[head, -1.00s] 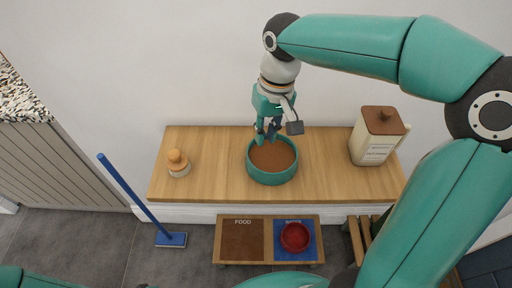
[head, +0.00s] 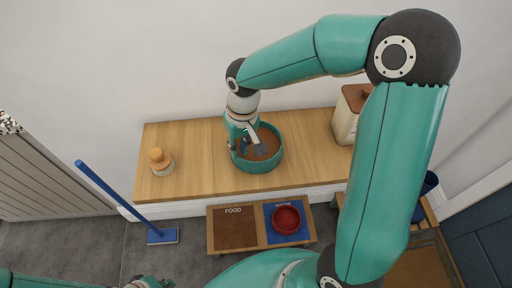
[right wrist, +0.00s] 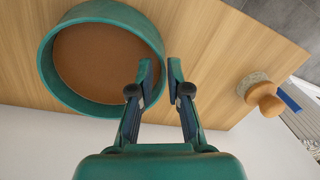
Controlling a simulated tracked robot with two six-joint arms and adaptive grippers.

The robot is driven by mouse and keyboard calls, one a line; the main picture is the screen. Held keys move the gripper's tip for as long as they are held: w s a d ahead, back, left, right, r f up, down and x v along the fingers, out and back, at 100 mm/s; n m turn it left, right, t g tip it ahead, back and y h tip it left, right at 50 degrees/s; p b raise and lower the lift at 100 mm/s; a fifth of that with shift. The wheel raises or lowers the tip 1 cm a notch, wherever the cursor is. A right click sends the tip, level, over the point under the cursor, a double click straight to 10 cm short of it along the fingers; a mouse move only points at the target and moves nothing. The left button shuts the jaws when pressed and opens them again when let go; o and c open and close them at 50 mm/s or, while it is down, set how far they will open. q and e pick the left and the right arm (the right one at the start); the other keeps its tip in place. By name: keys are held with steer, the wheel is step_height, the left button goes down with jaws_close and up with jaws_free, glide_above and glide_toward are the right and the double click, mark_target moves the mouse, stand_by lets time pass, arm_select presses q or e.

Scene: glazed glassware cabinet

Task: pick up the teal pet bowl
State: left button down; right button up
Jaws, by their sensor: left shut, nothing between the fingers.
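The teal pet bowl (head: 262,163), round with a brown inside, stands upright on the wooden shelf top. It also shows at the left of the right wrist view (right wrist: 60,88). My right gripper (head: 240,148) is at the bowl's left rim, pointing down. In the right wrist view its fingers (right wrist: 161,80) are apart, one overlapping the bowl's inside and one just outside the wall. Whether they touch the wall cannot be told. My left gripper (head: 150,284) is shut and empty at the bottom edge, partly cut off, far from the bowl.
An orange-topped jar (head: 161,161) stands left on the wooden top (head: 200,165). A cream canister (head: 347,115) stands right, partly behind my right arm. Below are a feeding stand (head: 235,229) with a red bowl (head: 286,219) and a blue broom (head: 120,205).

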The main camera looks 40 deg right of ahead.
mark_target(238, 161)
steer(key=f, duration=0.3)
steer(key=f+p, duration=0.1)
steer(key=f, duration=0.1)
steer(key=shift+w+a, duration=0.2)
steer(key=shift+a, duration=0.1)
steer(key=shift+c, duration=0.3)
jaws_close()
